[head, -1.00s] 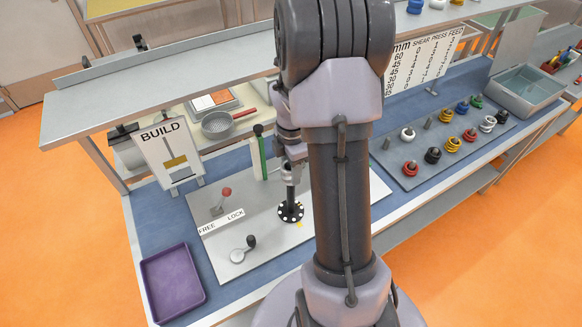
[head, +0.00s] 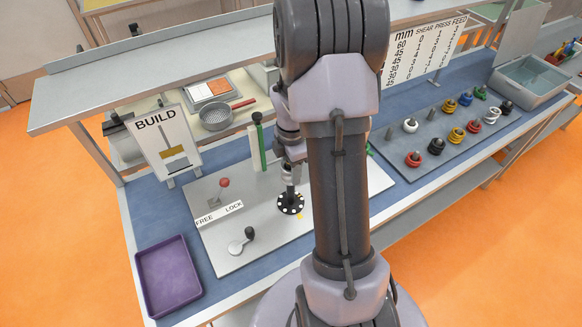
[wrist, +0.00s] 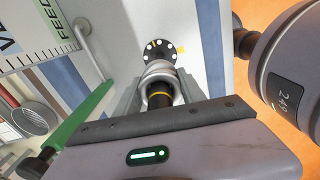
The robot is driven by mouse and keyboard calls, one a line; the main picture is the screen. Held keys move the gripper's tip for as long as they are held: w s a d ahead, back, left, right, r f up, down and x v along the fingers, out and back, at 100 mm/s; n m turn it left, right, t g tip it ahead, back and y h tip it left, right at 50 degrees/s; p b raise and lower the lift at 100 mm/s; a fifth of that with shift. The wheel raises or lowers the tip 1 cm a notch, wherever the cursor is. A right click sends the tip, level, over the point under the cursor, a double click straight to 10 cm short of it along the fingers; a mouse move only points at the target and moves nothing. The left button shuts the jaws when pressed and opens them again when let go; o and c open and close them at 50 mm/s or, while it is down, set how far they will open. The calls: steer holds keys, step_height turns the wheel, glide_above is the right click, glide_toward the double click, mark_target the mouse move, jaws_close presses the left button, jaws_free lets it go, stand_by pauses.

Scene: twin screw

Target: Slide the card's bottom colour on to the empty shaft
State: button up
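The BUILD card (head: 163,140) stands at left in the head view. It shows a yellow block above a dark line on a stem. My gripper (head: 289,172) is over the pale plate, directly above a black disc with white dots (head: 291,204). A dark upright shaft (head: 290,188) rises from the disc to my gripper. The dotted disc (wrist: 160,50) lies beyond. Whether the fingers grip is unclear.
A rack (head: 405,165) at right holds red, black, yellow, white, blue and green rings on pegs. A FREE/LOCK lever (head: 222,187), a green post (head: 255,150) and a small crank (head: 243,240) stand near my gripper. A purple tray (head: 140,262) is at front left.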

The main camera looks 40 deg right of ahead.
steer(key=o, duration=0.5)
step_height(320, 180, up, 18)
steer(key=p, duration=0.3)
steer(key=shift+f+p, duration=0.2)
steer(key=shift+p, duration=0.2)
